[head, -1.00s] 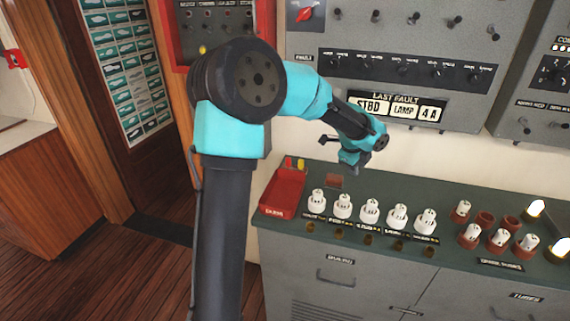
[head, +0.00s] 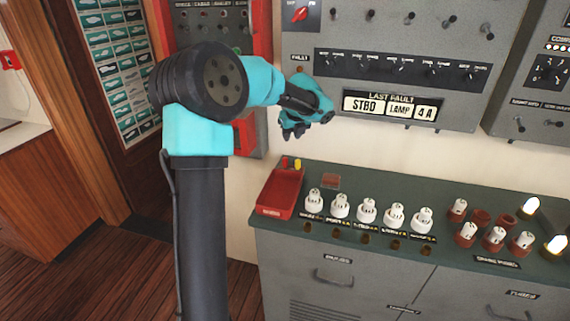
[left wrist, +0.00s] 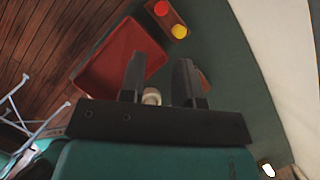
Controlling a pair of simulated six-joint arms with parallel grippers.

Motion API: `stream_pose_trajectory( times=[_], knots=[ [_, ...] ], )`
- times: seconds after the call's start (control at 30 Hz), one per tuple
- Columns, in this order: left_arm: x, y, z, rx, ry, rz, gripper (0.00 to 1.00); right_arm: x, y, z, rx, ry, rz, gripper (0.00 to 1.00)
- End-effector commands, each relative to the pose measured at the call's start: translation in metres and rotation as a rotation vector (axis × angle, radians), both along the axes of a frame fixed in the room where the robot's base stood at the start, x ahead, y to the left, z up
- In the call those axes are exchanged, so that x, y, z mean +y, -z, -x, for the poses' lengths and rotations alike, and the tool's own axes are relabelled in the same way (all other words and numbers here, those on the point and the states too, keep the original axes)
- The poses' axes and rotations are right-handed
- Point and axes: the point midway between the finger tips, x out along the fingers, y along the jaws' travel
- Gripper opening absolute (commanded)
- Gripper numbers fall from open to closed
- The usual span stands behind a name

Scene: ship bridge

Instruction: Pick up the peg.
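Two small pegs stand upright behind the red tray: a red peg (head: 284,162) and a yellow peg (head: 298,164). I cannot tell which one the task means. In the left wrist view the red peg (left wrist: 161,8) and the yellow peg (left wrist: 179,31) sit in a brown holder (left wrist: 170,17) beyond the fingertips. My left gripper (head: 294,131) is above the bench, over the tray's back end and apart from the pegs. Its two fingers (left wrist: 159,76) are spread, with nothing held between them. My right gripper is in neither view.
The red tray (head: 267,211) lies at the bench's left end. A brown block (head: 331,181) is beside it. White fuses (head: 341,206) stand in a row in front, with more in brown holders (head: 465,240) at right. A grey panel (head: 385,90) rises behind the bench.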

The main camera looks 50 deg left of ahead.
Motion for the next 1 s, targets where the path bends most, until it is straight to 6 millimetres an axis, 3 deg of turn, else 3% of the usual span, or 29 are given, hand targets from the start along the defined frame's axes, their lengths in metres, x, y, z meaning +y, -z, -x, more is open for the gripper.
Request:
stream_pose_trajectory(
  times=[0.53,0.7,1.0],
  knots=[
    [0.033,0.086,-0.012,0.003,0.000,0.001,0.30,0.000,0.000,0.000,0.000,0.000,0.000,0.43],
    [0.037,0.096,-0.014,0.000,-0.001,0.001,0.30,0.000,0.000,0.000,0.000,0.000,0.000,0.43],
    [0.037,0.096,-0.014,0.000,0.000,0.001,0.30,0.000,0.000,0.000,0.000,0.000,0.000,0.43]
  ],
)
